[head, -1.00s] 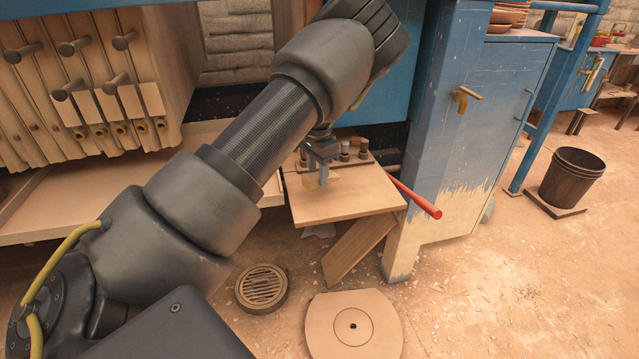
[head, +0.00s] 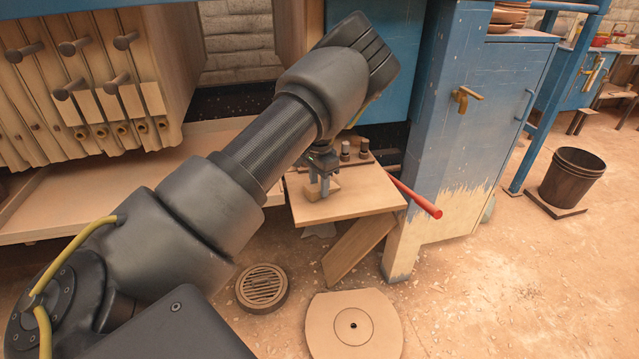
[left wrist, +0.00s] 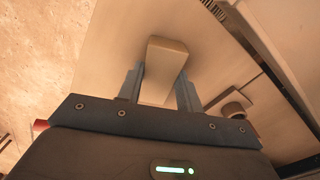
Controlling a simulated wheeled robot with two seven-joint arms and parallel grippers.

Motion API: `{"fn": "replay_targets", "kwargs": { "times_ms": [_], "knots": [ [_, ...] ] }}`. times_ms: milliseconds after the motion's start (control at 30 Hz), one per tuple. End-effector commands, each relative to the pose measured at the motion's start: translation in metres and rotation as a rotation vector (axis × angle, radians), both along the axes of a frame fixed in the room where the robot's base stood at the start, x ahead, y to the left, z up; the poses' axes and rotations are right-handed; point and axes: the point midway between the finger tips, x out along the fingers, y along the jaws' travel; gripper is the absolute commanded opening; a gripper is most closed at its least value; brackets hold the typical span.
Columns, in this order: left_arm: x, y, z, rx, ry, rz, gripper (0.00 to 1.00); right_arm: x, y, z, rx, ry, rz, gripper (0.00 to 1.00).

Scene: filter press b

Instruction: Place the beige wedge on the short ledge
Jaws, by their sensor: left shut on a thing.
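The beige wedge (head: 313,193) is a small block between the fingers of my left gripper (head: 324,190). The left wrist view shows the wedge (left wrist: 165,58) with one finger of the gripper (left wrist: 160,82) on each side, shut on it. The short ledge (head: 350,203) is a pale wooden board sticking out beside the blue cabinet. The wedge is over the left part of the ledge, at or just above its surface; I cannot tell whether it touches. My right gripper is out of view.
Several dark-topped knobs (head: 346,150) stand along the back of the ledge. A red-ended bar (head: 425,205) sticks out right of it, by the blue cabinet (head: 455,130). A slanted board (head: 355,250) leans below. A round grate (head: 262,287) lies on the floor.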

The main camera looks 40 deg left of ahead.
Motion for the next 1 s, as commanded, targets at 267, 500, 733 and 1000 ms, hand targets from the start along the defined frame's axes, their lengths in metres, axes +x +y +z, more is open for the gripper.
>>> {"fn": "replay_targets", "kwargs": {
  "times_ms": [267, 500, 733, 1000],
  "knots": [
    [0.000, 0.000, -0.001, 0.000, 0.000, 0.000, 0.57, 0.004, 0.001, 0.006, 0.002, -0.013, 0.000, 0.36],
    [0.000, 0.000, 0.001, 0.000, 0.000, 0.000, 0.57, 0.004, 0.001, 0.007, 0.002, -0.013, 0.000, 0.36],
    [0.000, 0.000, 0.034, 0.000, -0.003, 0.000, 0.57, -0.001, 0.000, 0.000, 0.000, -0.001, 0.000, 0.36],
    [0.000, 0.000, 0.091, -0.002, -0.004, 0.000, 0.57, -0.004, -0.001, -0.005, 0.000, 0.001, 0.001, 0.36]
  ]
}}
